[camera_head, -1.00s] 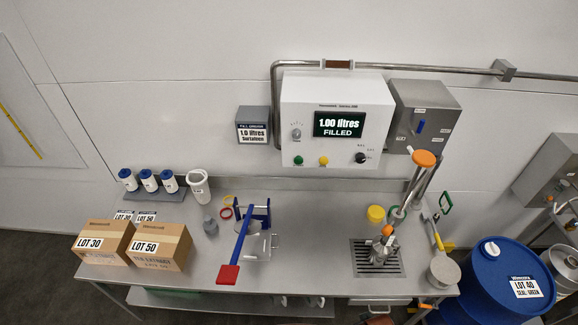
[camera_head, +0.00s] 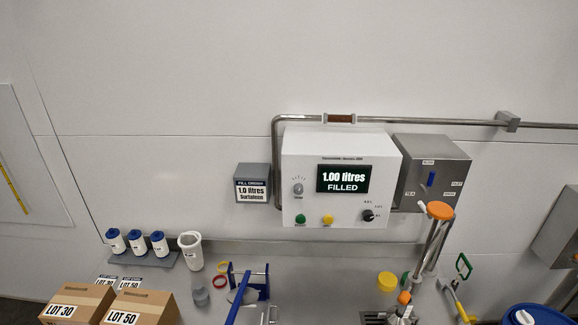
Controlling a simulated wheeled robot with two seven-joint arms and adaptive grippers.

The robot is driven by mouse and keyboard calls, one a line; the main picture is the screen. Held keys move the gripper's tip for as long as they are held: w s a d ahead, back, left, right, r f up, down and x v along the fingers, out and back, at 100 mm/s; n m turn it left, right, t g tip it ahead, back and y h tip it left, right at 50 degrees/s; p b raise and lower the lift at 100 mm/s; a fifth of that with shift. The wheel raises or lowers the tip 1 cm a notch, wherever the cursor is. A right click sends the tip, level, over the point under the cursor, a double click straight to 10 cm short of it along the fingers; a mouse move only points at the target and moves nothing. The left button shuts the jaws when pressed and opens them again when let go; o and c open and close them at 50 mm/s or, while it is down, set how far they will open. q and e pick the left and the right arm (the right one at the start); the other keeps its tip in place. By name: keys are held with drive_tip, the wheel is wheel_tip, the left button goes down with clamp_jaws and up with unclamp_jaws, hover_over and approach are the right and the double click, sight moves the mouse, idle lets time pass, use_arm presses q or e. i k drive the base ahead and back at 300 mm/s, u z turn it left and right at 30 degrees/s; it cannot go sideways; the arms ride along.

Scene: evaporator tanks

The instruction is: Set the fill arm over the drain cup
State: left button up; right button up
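The fill arm (camera_head: 434,240) is a pair of slim metal tubes with an orange cap on top, at the right of the bench below the control box. Its lower end, with a smaller orange cap (camera_head: 404,298), meets a metal fitting (camera_head: 401,313) at the bottom edge of the picture. A dark drain grate (camera_head: 373,318) just shows beside that fitting, mostly cut off by the picture edge. I cannot make out a drain cup in this view. Neither of my grippers shows in the head view.
The control box (camera_head: 310,205) on the wall reads 1.00 litres filled. A grey box (camera_head: 438,165) hangs beside it. Cartons (camera_head: 140,307), a white jug (camera_head: 190,252), a blue stand (camera_head: 262,285), a yellow lid (camera_head: 387,281) and a blue drum (camera_head: 535,315) line the bottom.

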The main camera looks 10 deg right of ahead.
sight(411, 287)
drive_tip(key=z, duration=1.5)
drive_tip(key=k, duration=1.3)
drive_tip(key=z, duration=0.65)
drive_tip(key=i, duration=1.35)
drive_tip(key=u, duration=0.5)
